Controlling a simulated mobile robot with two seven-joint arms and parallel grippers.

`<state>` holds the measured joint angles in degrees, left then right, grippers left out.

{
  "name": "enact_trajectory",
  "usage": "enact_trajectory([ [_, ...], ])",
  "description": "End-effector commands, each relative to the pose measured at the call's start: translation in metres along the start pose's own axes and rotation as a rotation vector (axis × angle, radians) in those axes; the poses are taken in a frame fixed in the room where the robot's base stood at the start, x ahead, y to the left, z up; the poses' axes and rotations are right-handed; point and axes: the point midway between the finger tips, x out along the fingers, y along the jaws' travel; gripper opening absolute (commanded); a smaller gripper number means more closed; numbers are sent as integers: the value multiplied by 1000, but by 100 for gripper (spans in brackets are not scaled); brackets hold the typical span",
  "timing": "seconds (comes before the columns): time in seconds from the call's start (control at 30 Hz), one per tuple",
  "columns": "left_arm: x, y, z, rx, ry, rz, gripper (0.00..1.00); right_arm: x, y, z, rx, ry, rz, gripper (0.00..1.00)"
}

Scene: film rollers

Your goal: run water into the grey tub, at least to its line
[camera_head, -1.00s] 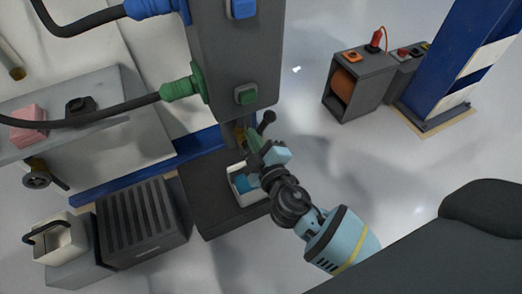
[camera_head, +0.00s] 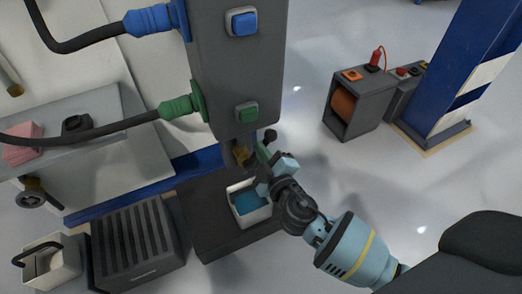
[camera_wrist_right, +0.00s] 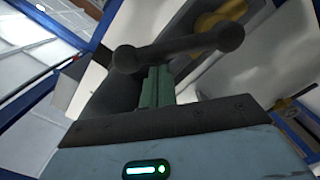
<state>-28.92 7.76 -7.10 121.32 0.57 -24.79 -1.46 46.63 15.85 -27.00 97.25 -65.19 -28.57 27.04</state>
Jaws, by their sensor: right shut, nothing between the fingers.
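The grey tub (camera_head: 258,219) is a small pale open box on a dark plinth, under the dispenser column. Blue water lies in it; I cannot make out its line or a running stream. A brass tap (camera_head: 241,153) sits above the tub, partly hidden; brass also shows in the right wrist view (camera_wrist_right: 222,14). A dark bar handle with round ends (camera_wrist_right: 180,46) crosses in front of my fingers; one end shows in the head view (camera_head: 270,135). My right gripper (camera_head: 262,149) is shut and empty, its green fingers (camera_wrist_right: 157,86) close to the bar; touching is unclear. My left gripper is not in view.
The column (camera_head: 222,75) has a blue button (camera_head: 242,22) and a green button (camera_head: 247,111), with hoses at its left. A dark slatted crate (camera_head: 130,240) and a handled bin (camera_head: 50,263) stand left. Floor to the right is clear up to a grey cabinet (camera_head: 350,118).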

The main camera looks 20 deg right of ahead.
Motion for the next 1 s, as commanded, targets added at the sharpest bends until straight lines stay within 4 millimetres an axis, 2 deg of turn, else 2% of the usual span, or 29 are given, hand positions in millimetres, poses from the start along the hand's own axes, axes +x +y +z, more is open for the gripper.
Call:
enact_trajectory([
  [0.63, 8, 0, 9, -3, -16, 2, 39, 0, 2, 12, 137, -2, -6, 0],
  [1.0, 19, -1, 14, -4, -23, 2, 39, 1, 2, 37, 423, -5, -19, 0],
])
